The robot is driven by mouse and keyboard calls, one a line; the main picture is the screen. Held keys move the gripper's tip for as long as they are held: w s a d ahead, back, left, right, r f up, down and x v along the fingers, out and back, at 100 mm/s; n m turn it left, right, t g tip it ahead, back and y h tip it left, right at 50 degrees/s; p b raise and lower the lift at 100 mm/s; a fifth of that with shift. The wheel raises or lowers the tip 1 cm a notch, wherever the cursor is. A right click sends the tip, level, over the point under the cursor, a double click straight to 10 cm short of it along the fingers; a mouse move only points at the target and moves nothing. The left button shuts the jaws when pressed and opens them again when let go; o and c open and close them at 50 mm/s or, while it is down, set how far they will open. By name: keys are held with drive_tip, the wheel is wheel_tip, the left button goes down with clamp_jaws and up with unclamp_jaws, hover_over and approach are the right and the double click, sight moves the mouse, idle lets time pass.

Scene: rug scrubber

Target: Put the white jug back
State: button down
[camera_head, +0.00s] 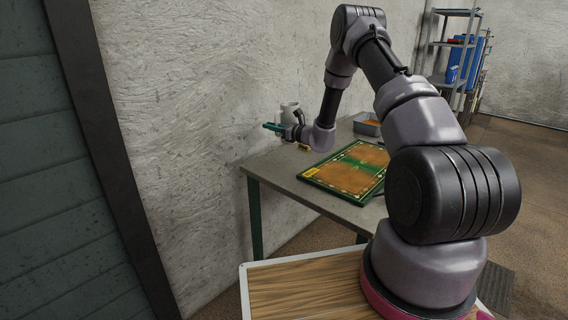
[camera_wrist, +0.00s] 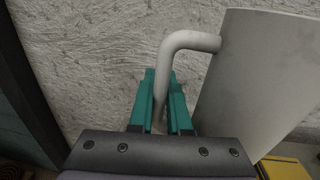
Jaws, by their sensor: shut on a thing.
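The white jug (camera_head: 289,110) is at the far left part of the grey table, close to the wall. In the wrist view its pale body (camera_wrist: 255,85) fills the right side, and its bent handle (camera_wrist: 190,41) comes down between the green fingers. My gripper (camera_head: 273,127) is shut on that handle; its fingers also show in the wrist view (camera_wrist: 160,100). The jug looks about upright. I cannot tell whether its base touches the table, as my gripper and wrist hide its lower part in the head view.
The grey table (camera_head: 268,168) has a green-bordered rug (camera_head: 348,170) lying on it. A grey tray (camera_head: 367,126) with orange contents stands behind. A small yellow-brown object (camera_head: 305,148) lies near my wrist. The rough wall (camera_head: 190,110) is close on the left; shelves (camera_head: 453,55) stand far right.

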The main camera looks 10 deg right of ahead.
drive_tip(key=shift+n+g+y, duration=0.3)
drive_tip(key=shift+n+y, duration=0.1)
drive_tip(key=shift+y, duration=0.1)
drive_tip(key=f, duration=0.3)
drive_tip(key=w+f, duration=0.1)
drive_tip(key=f, duration=0.5)
drive_tip(key=shift+w+a+f, duration=0.25)
drive_tip(key=shift+a+f, duration=0.1)
drive_tip(key=shift+f, duration=0.05)
drive_tip(key=shift+f, duration=0.2)
drive_tip(key=c, duration=0.9)
unclamp_jaws()
drive_tip(key=shift+o, duration=0.2)
drive_tip(key=shift+r, duration=0.1)
